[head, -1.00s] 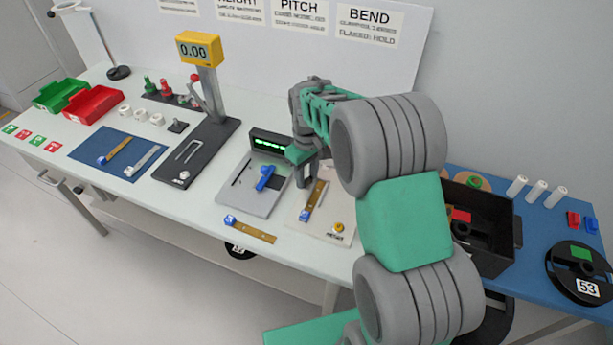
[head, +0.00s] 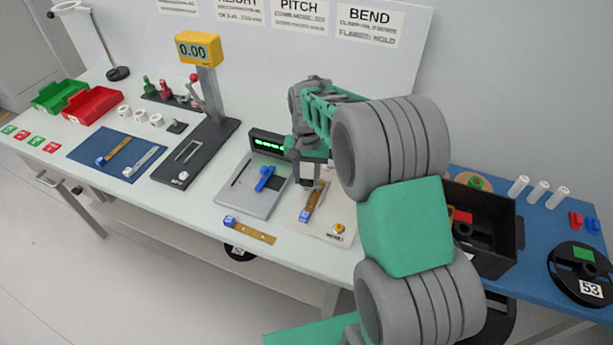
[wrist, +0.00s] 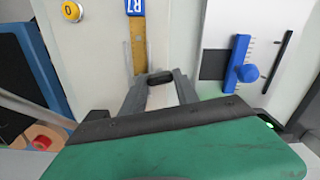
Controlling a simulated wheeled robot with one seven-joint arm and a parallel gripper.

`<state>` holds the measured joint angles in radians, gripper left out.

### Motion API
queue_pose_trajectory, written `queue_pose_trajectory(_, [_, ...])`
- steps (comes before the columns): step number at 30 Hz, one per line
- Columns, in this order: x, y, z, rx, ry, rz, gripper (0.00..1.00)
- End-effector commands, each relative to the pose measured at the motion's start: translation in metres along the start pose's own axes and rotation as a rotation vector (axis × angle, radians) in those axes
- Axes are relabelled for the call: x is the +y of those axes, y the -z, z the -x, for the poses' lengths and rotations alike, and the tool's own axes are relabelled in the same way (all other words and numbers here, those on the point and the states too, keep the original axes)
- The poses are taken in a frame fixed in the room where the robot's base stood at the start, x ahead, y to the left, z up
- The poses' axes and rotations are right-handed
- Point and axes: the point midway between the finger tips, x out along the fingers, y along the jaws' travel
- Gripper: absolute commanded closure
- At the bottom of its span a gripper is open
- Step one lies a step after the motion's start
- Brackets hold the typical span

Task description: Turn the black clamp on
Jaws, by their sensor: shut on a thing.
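The black clamp (wrist: 160,77) shows in the wrist view as a small dark rounded piece between my fingertips, at the end of a brass strip. My gripper (wrist: 158,84) is shut on it, with one grey finger on each side. The brass strip (wrist: 138,55) with its blue R7 tag (wrist: 137,22) lies on a pale plate (wrist: 105,50). In the head view my gripper (head: 311,178) points down over the far end of that strip (head: 317,196); the clamp is too small and covered there to make out.
A grey fixture (head: 238,193) with a blue slider (head: 265,178) and a green-lit display (head: 268,143) stands just left of my gripper. A yellow button (head: 338,228) is on the pale plate. Another tagged strip (head: 250,234) lies near the front edge. A black bin (head: 497,252) stands to the right.

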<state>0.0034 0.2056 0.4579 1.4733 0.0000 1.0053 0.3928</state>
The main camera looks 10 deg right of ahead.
Motion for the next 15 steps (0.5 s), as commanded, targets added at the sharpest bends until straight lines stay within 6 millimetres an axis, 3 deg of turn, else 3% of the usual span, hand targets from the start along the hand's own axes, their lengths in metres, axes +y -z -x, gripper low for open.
queue_pose_trajectory(15, [-0.0003,0.0009,0.0013,0.003,0.001,-0.179,1.00])
